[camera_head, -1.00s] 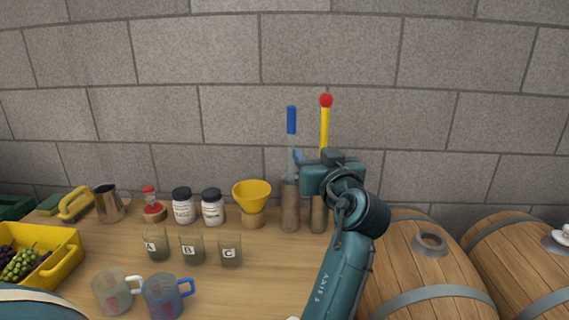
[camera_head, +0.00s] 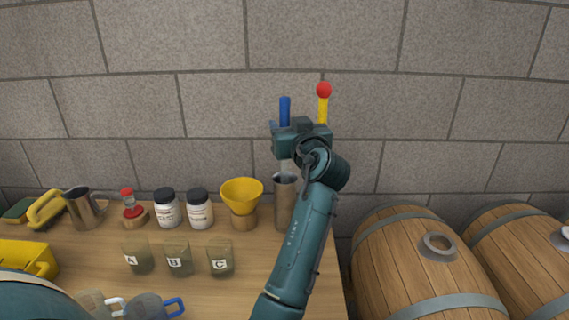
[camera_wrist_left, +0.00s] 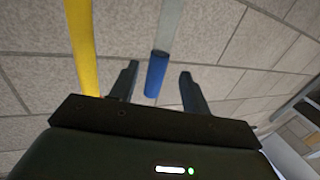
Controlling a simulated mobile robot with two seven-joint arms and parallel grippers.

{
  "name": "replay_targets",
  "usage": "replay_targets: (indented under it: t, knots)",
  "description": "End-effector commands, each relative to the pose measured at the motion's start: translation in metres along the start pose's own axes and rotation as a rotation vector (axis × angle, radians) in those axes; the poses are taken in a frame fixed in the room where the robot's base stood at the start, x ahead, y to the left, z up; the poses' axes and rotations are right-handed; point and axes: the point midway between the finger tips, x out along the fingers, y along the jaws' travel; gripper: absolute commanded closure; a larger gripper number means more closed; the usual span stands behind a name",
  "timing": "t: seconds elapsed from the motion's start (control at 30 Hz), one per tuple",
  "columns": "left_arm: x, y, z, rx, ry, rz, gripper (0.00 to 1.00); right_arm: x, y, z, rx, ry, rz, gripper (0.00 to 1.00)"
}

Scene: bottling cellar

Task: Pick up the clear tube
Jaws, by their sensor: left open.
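The clear tube (camera_head: 284,167) has a blue upper end (camera_head: 285,110) and stands upright in a metal cylinder (camera_head: 284,205) at the back of the table. My left gripper (camera_head: 281,129) is open at the height of the blue end. In the left wrist view the blue end (camera_wrist_left: 156,76) shows between the two open fingers (camera_wrist_left: 159,69), with the clear part (camera_wrist_left: 170,25) beyond; I see no finger closed on it. The gripper hides part of the tube in the head view. My right gripper is not in view.
A yellow rod with a red ball (camera_head: 323,93) stands just right of the tube. A yellow funnel (camera_head: 242,194), two white jars (camera_head: 200,211) and lettered cups (camera_head: 178,261) stand to the left. Barrels (camera_head: 420,270) stand at the right, a stone wall behind.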

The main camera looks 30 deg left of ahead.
Motion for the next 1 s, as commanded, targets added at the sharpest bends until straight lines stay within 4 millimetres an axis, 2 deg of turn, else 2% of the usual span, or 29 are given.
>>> replay_targets:
  t: [0.17,0.5,0.8,1.0]
  knots:
    - [0.012,0.0,-0.001,0.0,0.0,-0.001,0.53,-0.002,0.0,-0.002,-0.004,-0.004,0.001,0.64]
    - [0.057,0.003,0.0,0.001,0.0,-0.001,0.53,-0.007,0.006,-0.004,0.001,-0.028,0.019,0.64]
    - [0.06,0.003,0.002,-0.001,-0.001,0.0,0.54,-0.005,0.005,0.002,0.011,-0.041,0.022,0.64]
    - [0.06,0.003,0.002,-0.001,-0.001,0.0,0.7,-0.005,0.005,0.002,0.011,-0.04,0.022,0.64]
